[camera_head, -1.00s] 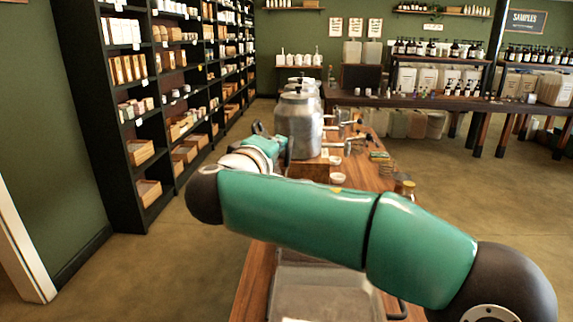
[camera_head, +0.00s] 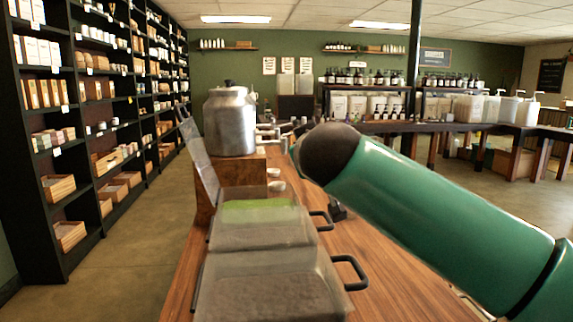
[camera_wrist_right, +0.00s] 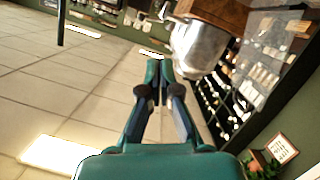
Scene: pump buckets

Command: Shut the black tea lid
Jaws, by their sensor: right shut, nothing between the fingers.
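In the head view a clear lid (camera_head: 199,160) stands raised and tilted at the left edge of the row of tea bins. The bin nearest it holds something green (camera_head: 258,211). Nearer bins with dark contents (camera_head: 270,288) have clear lids lying flat, with black handles (camera_head: 350,272) on their right side. No label is readable, so I cannot tell which bin is black tea. My right gripper (camera_wrist_right: 160,76) is shut and empty in the right wrist view. In the head view my green right arm hides most of it. My left gripper is out of view.
A metal canister (camera_head: 230,122) stands on a wooden block beyond the bins; it also shows in the right wrist view (camera_wrist_right: 198,45). A tall black shelf (camera_head: 85,205) lines the left wall. The wooden counter (camera_head: 385,275) is bare to the right of the bins.

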